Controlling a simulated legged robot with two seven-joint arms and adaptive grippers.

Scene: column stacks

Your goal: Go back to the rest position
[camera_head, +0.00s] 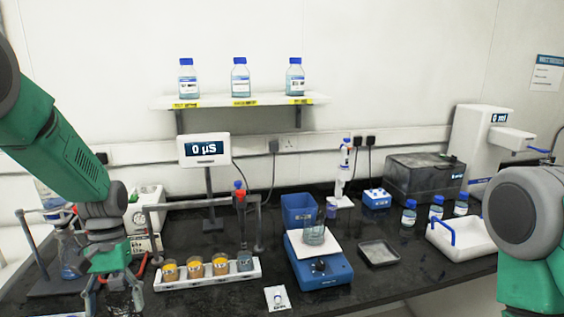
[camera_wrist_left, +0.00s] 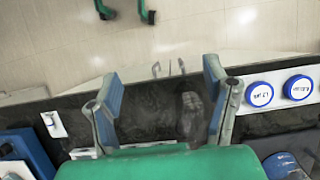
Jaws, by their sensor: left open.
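My left gripper (camera_head: 114,295) hangs at the lower left of the head view, in front of the bench's left part. In the left wrist view my left gripper (camera_wrist_left: 160,70) has its two fingers spread wide, with nothing between them but the dark bench top and its edge behind. My right arm shows at the right edge of the head view, but its gripper is out of the picture.
A white rack (camera_head: 208,276) with several small beakers stands just right of my left gripper. A blue stirrer (camera_head: 322,272) carries a beaker (camera_head: 314,235). A white tray (camera_head: 462,243) sits near my right arm. Glassware on a stand (camera_head: 40,262) is at far left.

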